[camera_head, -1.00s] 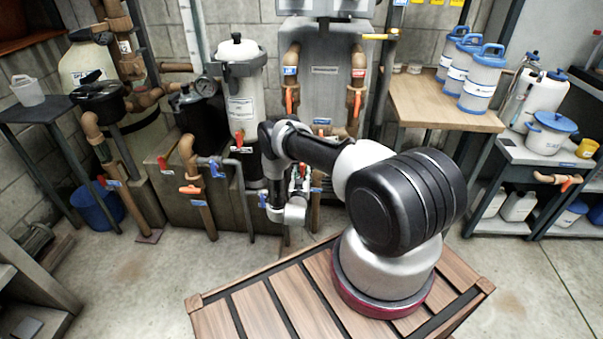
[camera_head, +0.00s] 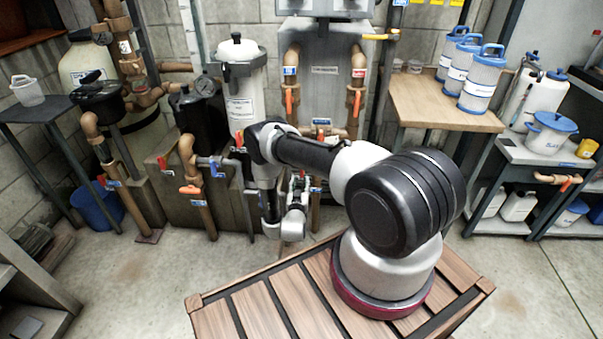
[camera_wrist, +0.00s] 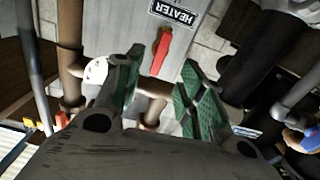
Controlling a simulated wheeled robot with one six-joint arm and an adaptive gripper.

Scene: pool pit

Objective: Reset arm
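My arm (camera_head: 300,150) stretches from its base on the wooden-slatted top toward the pipework, with its forearm folded down. Its wrist (camera_head: 293,225) hangs in front of the grey equipment, above the floor. My gripper (camera_wrist: 162,95) shows in the wrist view with its two green-padded fingers spread apart and nothing held between them. A red handle (camera_wrist: 162,50) and a white-on-black HEATER label (camera_wrist: 174,12) lie beyond the fingertips. In the head view the gripper's fingers are too small and partly hidden to read.
Pipes with orange-handled valves (camera_head: 190,190) stand close left of the wrist. A white filter canister (camera_head: 241,95) is behind the arm. Open floor (camera_head: 160,270) lies at front left.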

